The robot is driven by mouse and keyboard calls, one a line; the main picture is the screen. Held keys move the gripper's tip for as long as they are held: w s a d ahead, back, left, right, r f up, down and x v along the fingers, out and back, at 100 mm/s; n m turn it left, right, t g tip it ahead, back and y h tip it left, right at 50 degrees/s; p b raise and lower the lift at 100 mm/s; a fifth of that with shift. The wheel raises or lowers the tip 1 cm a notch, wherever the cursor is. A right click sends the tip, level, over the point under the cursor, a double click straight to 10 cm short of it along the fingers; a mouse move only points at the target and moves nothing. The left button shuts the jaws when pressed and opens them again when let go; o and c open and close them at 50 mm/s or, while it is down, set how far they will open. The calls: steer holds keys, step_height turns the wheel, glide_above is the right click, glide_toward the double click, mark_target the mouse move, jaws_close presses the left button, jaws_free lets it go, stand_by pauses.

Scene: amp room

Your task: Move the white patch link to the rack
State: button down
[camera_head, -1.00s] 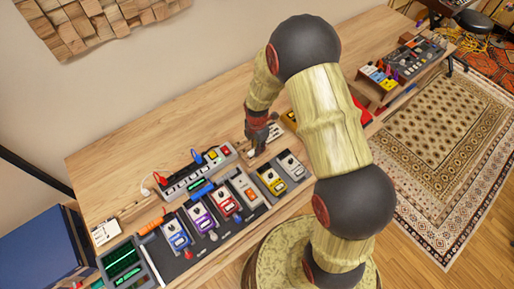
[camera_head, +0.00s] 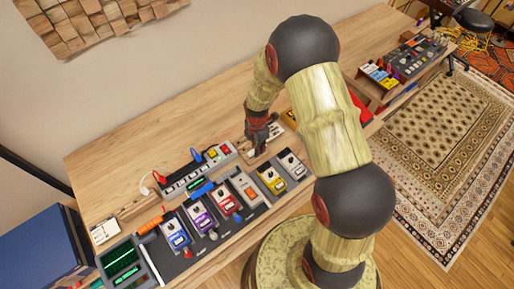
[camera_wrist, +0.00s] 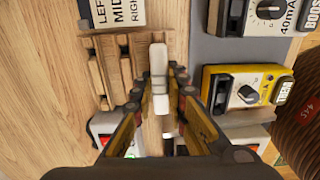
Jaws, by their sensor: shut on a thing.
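The white patch link (camera_wrist: 158,78) is a pale, slim block held between the fingers of my gripper (camera_wrist: 158,88) in the wrist view. The wooden rack (camera_wrist: 108,68) with slots lies just left of the link, beside a card (camera_wrist: 118,14) reading LEFT, MID, RIGHT. The link appears over the rack's right side; I cannot tell whether they touch. In the head view my gripper (camera_head: 258,150) points down near the back of the pedal row, and the link is too small to make out there.
A yellow pedal (camera_wrist: 243,92) and a grey pedal board stand right of my gripper in the wrist view. A power strip (camera_head: 197,170) with coloured plugs lies left of it in the head view. The table's back left is clear wood (camera_head: 150,135).

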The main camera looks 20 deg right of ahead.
steer(key=shift+s+f, duration=0.3)
steer(key=shift+f, duration=0.2)
stand_by(0.6)
steer(key=c, duration=1.8)
jaws_free()
steer(key=shift+f, duration=0.15)
steer(key=shift+o, duration=0.6)
steer(key=shift+w+r, duration=0.2)
steer(key=o, duration=0.4)
steer(key=shift+c, duration=0.2)
steer(key=shift+o, duration=0.3)
steer(key=shift+r, duration=0.1)
steer(key=shift+r, duration=0.1)
steer(key=shift+r+p, duration=2.1)
steer(key=shift+r, duration=1.35)
